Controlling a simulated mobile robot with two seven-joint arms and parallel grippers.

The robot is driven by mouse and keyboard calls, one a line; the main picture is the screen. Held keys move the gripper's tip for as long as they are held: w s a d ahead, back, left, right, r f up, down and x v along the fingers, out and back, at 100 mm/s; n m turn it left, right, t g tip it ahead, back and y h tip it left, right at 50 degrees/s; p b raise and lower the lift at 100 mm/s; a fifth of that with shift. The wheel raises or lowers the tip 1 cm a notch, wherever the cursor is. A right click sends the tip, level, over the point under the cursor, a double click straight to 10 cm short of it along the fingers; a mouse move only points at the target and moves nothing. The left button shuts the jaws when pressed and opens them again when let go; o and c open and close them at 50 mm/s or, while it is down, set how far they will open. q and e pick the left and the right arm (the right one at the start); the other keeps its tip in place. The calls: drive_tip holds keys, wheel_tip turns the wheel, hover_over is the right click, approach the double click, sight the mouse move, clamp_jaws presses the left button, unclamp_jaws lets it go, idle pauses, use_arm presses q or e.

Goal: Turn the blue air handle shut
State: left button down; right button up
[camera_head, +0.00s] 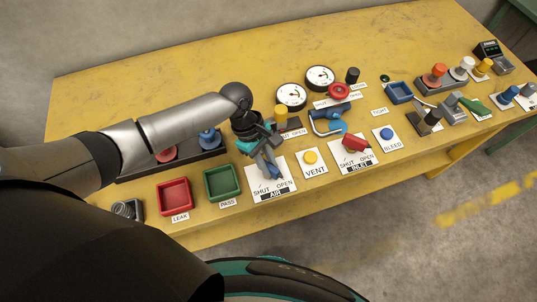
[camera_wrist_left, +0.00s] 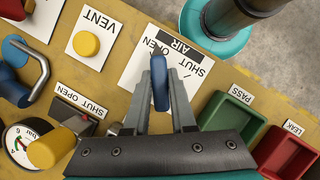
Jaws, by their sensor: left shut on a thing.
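The blue air handle (camera_head: 276,173) stands on a white plate (camera_head: 262,187) marked SHUT, OPEN and AIR at the table's front edge. In the left wrist view the blue handle (camera_wrist_left: 158,80) is a narrow bar between the two grey fingers, its far end close to the word OPEN. My left gripper (camera_head: 269,167) reaches down over the plate and is shut on the handle. The same gripper (camera_wrist_left: 159,98) fills the lower middle of the left wrist view. The handle's pivot is hidden. My right gripper is not in view.
The red tray (camera_head: 174,196) and green tray (camera_head: 222,183) stand left of the plate. The yellow VENT button (camera_head: 310,157) and red INLET handle (camera_head: 356,144) are on the right.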

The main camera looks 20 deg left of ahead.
use_arm(q)
drive_tip(key=shift+r+m+g+p, duration=0.25)
drive_tip(key=shift+m+p, duration=0.45)
drive_tip(key=shift+p, duration=0.8)
drive_tip(key=shift+f+m+g+p, duration=0.15)
drive_tip(key=shift+m+g+p, duration=0.1)
drive_tip(key=shift+m+p, duration=0.25)
drive_tip(key=shift+m, duration=0.6)
drive_tip(key=m+g+y, duration=0.1)
drive_tip(key=m, duration=0.2)
drive_tip(key=m+y, duration=0.1)
drive_tip(key=m, duration=0.2)
drive_tip(key=shift+f+g+y, duration=0.1)
drive_tip(key=shift+g+y, duration=0.2)
drive_tip(key=shift+g, duration=0.1)
drive_tip(key=m+y, duration=0.1)
drive_tip(key=m, duration=0.2)
drive_tip(key=m+y, duration=0.1)
drive_tip(key=m, duration=0.2)
drive_tip(key=shift+p, duration=0.35)
drive_tip(key=shift+m, duration=0.3)
drive_tip(key=c, duration=0.7)
unclamp_jaws()
drive_tip(key=shift+c, duration=0.2)
